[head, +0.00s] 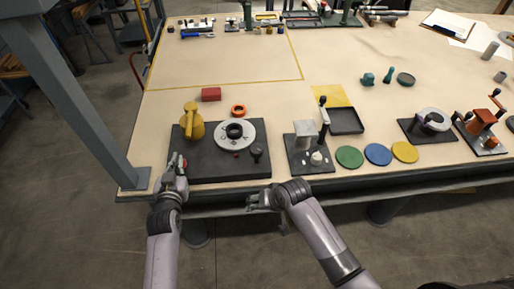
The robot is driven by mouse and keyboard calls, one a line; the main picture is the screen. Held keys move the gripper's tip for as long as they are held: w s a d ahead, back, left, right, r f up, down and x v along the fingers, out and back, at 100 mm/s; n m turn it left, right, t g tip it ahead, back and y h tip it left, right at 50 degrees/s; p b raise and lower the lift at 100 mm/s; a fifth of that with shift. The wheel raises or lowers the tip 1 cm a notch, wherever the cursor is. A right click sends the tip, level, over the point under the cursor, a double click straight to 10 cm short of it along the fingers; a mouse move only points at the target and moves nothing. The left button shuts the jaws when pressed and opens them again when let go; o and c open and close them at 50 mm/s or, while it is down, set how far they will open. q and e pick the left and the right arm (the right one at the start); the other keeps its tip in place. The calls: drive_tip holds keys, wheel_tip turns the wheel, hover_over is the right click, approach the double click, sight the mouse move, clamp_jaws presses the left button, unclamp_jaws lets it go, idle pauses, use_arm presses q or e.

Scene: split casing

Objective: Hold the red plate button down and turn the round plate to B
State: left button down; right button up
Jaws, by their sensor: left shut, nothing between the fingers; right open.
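The round plate (247,143) is a pale disc with a black hub on the dark base block (205,168) at the left front of the table. A small red spot (236,155) shows near its front edge; it is too small to tell if it is the button. The letter B cannot be read. My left gripper (179,161) is shut and empty at the base block's front left corner, left of the plate. Some red shows by its fingertips. My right gripper (251,200) is open and empty in front of the table edge, below the base block.
A yellow jug-like part (193,122) and a dark knob (257,151) stand on the same block. A lever fixture (306,155) stands to the right. A grey post (75,90) rises at left.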

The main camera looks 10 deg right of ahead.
use_arm(q)
drive_tip(key=shift+f, duration=0.15)
use_arm(e)
wheel_tip(320, 180, up, 6)
drive_tip(key=r+n+t, duration=0.1)
drive_tip(key=n+t, duration=0.1)
drive_tip(key=t, duration=0.2)
drive_tip(key=t+h, duration=0.2)
drive_tip(key=t, duration=0.4)
approach(257, 149)
drive_tip(key=s+r, duration=0.1)
drive_tip(key=s, duration=0.1)
drive_tip(key=shift+w+d, duration=0.15)
drive_tip(key=shift+w, duration=0.15)
drive_tip(key=shift+g, duration=0.3)
drive_tip(key=x, duration=1.2)
drive_tip(key=shift+c, duration=0.5)
drive_tip(key=c, duration=1.1)
drive_tip(key=shift+o, duration=0.2)
drive_tip(key=shift+r+n, duration=0.1)
drive_tip(key=shift+n, duration=0.2)
